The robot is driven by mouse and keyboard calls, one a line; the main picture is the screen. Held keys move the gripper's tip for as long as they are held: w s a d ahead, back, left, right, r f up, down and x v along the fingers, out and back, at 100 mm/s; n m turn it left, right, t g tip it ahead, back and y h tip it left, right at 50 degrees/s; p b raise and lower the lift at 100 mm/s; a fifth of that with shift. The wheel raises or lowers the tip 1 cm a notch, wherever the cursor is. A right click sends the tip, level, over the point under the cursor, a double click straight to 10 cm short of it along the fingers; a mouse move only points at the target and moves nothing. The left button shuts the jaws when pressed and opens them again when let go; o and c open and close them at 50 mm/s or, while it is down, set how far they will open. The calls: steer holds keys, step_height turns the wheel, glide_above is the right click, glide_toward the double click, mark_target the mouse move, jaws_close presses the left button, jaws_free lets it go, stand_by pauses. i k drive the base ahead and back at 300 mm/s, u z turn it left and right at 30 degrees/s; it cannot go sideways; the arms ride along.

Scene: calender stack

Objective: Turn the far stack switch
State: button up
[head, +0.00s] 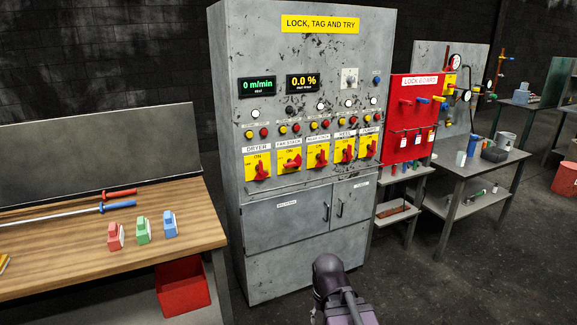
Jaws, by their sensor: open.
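The far stack switch (291,161) is the second from the left in a row of several yellow plates with red rotary handles. The row is on the front of a tall grey cabinet (285,222), and the switch sits under a white label that reads FAR STACK. Its red handle looks closer to horizontal than its neighbours' handles, but its exact position is too small to read. The dryer switch (259,168) is on its left and the near stack switch (318,155) on its right. A dark part of my arm shows at the bottom centre, below the cabinet. My gripper is not in view.
A wooden bench (185,195) with red, green and blue blocks and two long-handled rods stands left of the cabinet. A red bin (183,287) is under it. A red lock board (414,110) and a grey table (490,165) stand right. The floor in front is clear.

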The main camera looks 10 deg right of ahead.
mark_target(297, 161)
steer(key=u, duration=0.05)
steer(key=i, duration=0.95)
steer(key=z, duration=0.05)
